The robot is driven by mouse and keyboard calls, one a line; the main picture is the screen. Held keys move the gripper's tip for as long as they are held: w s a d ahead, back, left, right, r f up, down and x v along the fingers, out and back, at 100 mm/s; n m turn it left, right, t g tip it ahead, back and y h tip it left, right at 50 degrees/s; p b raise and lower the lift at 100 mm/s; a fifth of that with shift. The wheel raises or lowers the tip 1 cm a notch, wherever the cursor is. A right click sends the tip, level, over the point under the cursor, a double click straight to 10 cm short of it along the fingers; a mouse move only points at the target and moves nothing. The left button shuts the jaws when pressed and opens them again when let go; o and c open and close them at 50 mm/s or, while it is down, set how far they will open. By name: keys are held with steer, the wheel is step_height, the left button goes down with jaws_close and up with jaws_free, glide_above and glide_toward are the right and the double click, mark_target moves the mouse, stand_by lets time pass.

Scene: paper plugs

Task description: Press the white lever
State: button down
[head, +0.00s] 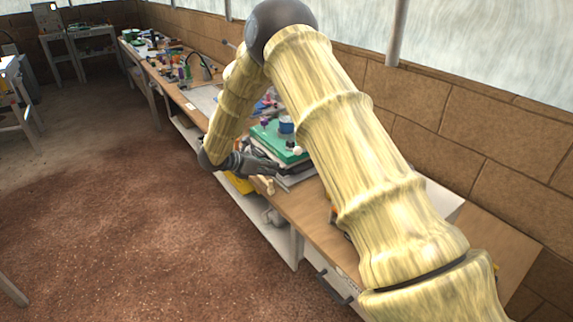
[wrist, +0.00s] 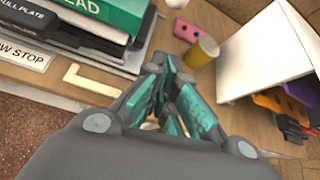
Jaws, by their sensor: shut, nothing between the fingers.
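A cream-white L-shaped lever (wrist: 92,82) lies by the table's front edge in the wrist view, beside a label ending in "OW STOP" (wrist: 22,54). It also shows in the head view as a small pale piece (head: 268,185) just below my gripper's tip. My gripper (wrist: 167,78) is shut and empty, with teal pads inside its fingers. In the wrist view its fingertips are to the right of the lever, with a gap between them in the picture. In the head view my gripper (head: 272,168) points right, over the table's front edge.
A stack of dark cases under a green book (wrist: 108,12) stands beyond the lever. A yellow cup (wrist: 202,51), a pink holed piece (wrist: 190,30) and a white box (wrist: 265,50) are to the right. The table (head: 318,215) runs along a brick wall.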

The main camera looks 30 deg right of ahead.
steer(key=p+x, duration=0.3)
steer(key=x, duration=0.6)
steer(key=shift+d+p, duration=0.3)
steer(key=r, duration=0.1)
steer(key=r+p, duration=0.2)
steer(key=shift+w+d+r, duration=0.25)
steer(key=shift+w+d, duration=0.1)
steer(key=shift+d, duration=0.05)
steer(key=shift+r, duration=0.2)
